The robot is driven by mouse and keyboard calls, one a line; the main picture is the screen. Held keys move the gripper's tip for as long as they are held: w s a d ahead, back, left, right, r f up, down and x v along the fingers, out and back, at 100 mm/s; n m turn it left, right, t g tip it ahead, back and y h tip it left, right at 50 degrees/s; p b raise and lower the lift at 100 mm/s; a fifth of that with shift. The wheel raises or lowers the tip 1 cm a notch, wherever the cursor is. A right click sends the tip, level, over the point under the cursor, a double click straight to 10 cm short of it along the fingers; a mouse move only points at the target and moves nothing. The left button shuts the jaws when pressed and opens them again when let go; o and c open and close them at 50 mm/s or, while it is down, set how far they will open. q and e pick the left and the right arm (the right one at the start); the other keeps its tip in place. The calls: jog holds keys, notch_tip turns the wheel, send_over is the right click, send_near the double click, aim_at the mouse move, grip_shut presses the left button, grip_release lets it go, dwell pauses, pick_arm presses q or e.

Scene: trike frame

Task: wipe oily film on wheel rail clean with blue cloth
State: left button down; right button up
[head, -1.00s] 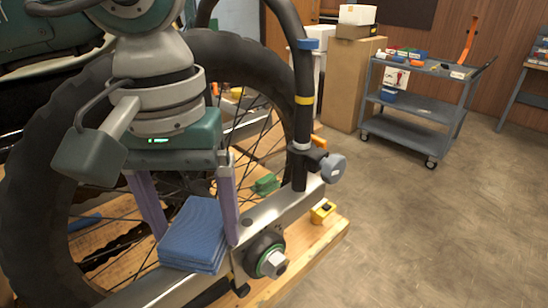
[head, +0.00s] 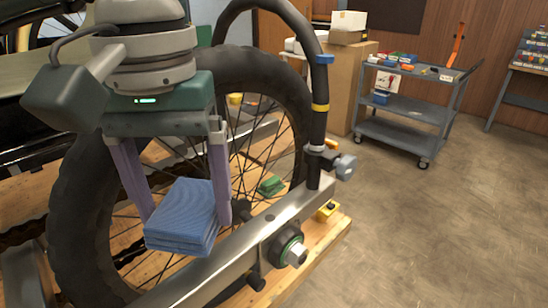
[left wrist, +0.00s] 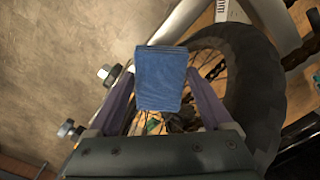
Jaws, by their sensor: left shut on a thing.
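My left gripper (head: 185,212) is shut on a folded blue cloth (head: 182,222), with a purple finger on either side. The cloth also shows between the fingers in the left wrist view (left wrist: 161,80). The silver wheel rail (head: 228,250) slopes from lower left to upper right beside the spoked wheel (head: 293,95). In the head view the cloth appears just left of the rail and over the wheel's lower part. I cannot tell whether it touches anything. No oily film can be made out on the visible rail. My right gripper is not in view.
An axle nut (head: 297,254) and a clamp knob (head: 345,167) stick out on the rail's right side. A wooden platform (head: 318,248) lies below. A grey cart (head: 405,137) and cardboard boxes (head: 352,75) stand behind. The floor at right is clear.

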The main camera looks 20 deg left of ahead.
pick_arm(q)
jog(key=shift+r+p, duration=0.7)
jog(key=shift+r, duration=0.85)
